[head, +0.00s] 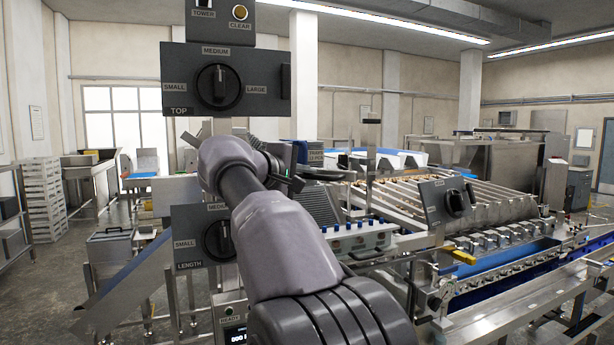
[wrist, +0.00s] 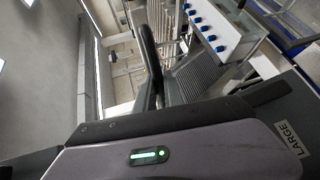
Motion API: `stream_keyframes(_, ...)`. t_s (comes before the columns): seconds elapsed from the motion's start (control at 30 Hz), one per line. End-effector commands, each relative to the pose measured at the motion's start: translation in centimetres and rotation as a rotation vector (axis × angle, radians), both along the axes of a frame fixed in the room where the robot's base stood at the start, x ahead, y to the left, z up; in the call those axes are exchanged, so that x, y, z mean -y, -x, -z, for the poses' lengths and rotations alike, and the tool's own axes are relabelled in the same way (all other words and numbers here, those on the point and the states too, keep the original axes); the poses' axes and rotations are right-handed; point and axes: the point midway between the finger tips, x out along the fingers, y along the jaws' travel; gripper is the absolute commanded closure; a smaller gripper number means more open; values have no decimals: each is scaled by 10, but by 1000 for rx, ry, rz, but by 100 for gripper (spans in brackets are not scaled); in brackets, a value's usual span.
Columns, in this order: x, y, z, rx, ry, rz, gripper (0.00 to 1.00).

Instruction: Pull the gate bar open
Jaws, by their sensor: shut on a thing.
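My gripper (head: 292,168) is at the end of my outstretched arm, right of the lower part of the TOP selector panel (head: 222,90), and mostly behind my own wrist. In the wrist view its body with a green light fills the bottom. A dark curved bar (wrist: 151,60) stands up from the gripper's edge there; I cannot tell whether it is a finger or the gate bar. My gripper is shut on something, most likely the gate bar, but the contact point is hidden. How far the gate bar stands open cannot be seen.
A grey ribbed stack (head: 322,203) stands just beyond the gripper. A white box with blue knobs (head: 357,241) is to its right and also shows in the wrist view (wrist: 222,28). The LENGTH panel (head: 204,236) is below left. Conveyor lanes (head: 440,195) fill the right.

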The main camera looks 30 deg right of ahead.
Motion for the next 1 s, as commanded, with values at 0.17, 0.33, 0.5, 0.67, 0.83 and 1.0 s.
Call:
stream_keyframes(0.17,0,0,1,-1,-2,1,82)
stream_keyframes(0.33,0,0,1,0,-1,0,66)
stream_keyframes(0.5,0,0,0,0,-1,0,66)
stream_keyframes(0.67,-10,4,-2,-2,0,-3,66)
stream_keyframes(0.83,-47,22,-12,0,-1,-5,66)
stream_keyframes(1.0,-97,45,-24,0,-1,-6,66)
